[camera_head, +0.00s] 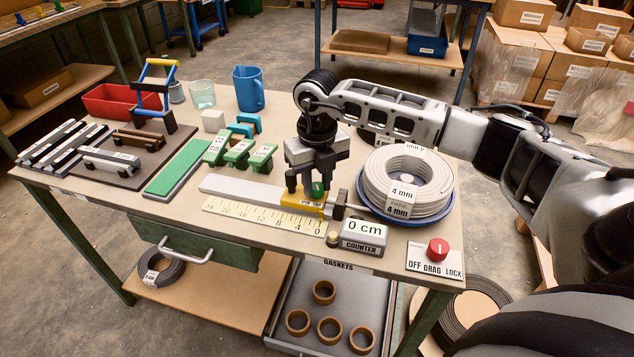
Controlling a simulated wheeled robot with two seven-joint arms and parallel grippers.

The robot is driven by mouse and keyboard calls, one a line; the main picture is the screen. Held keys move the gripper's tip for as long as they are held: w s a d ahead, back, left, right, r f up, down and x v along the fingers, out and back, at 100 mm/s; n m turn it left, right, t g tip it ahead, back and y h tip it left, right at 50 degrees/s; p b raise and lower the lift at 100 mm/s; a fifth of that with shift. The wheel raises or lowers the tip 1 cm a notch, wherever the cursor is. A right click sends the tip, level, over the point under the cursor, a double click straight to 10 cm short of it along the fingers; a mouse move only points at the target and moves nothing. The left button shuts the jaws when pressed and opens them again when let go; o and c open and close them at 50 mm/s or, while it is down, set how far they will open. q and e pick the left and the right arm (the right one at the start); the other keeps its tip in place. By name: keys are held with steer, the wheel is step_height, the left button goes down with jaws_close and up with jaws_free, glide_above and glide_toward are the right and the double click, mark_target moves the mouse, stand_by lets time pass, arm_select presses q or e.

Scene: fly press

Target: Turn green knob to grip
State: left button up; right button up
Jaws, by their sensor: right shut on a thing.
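The green knob (318,189) stands on a yellow block (301,203) on the bench, at the right end of a pale bar (241,188). My right gripper (309,188) points down from above, its fingers around the green knob, shut on it. The fingers hide part of the knob, so its exact angle is hard to tell. A ruler scale (262,217) lies in front of the bar, with its 0 near the yellow block. A counter box (362,233) reads 0 cm. My left gripper is not in view.
A wire coil (406,167) on a blue plate stands close right of the gripper. A red knob (437,249) sits on an OFF/DRAG/LOCK plate at the front right. Green blocks (238,153), a blue jug (248,89) and a red bin (110,101) stand further left and back.

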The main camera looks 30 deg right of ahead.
mark_target(317, 186)
stand_by(0.4)
steer(key=o, duration=0.7)
step_height(317, 186, up, 16)
steer(key=shift+b, duration=0.3)
stand_by(0.3)
